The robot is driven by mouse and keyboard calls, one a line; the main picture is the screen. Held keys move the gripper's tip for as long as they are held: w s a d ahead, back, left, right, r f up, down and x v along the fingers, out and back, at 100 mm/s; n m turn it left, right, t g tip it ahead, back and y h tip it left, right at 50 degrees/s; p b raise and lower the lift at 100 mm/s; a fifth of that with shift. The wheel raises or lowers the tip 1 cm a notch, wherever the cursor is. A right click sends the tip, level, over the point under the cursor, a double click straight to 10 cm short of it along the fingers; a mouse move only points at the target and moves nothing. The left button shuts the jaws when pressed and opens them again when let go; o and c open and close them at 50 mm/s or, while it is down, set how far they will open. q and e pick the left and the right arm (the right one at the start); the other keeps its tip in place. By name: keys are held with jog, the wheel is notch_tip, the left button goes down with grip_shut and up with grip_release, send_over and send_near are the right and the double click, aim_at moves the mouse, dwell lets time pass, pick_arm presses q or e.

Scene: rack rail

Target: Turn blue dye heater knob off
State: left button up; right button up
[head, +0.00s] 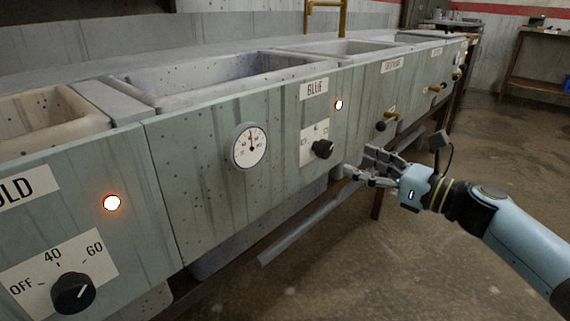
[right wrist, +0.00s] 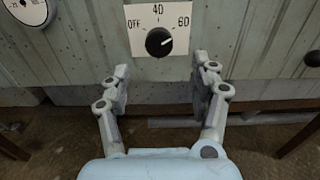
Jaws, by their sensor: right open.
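The blue dye heater knob (head: 322,149) is a round black knob on a white dial plate under the "BLUE" label (head: 314,88). In the right wrist view the knob (right wrist: 159,42) has its white pointer line aimed up and right, toward 60, away from OFF. The small lamp (head: 338,104) beside the label glows. My right gripper (head: 359,161) is open and empty, apart from the knob, just in front of the panel. In the right wrist view its fingertips (right wrist: 161,68) lie left and right, below the knob. My left gripper is out of view.
Another black knob (head: 73,293) with a lit lamp (head: 112,202) sits on the left panel. A round gauge (head: 250,146) is left of the blue dial. Brass taps (head: 391,115) jut from the panel farther right. A grey bar (head: 300,232) runs below. Floor at right is clear.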

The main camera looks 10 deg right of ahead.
aim_at(329, 152)
jog(key=b+x, duration=0.1)
jog(key=x, duration=0.6)
jog(key=shift+w+a+f, duration=0.1)
jog(key=shift+w+a, duration=0.1)
jog(key=shift+a, duration=0.05)
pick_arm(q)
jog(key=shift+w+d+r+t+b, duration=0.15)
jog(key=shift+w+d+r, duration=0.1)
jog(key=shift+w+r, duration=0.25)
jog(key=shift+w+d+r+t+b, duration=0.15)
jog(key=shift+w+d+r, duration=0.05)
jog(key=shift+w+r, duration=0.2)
pick_arm(e)
jog(key=shift+w+a, duration=0.3)
jog(key=shift+w, duration=0.1)
jog(key=c, duration=1.1)
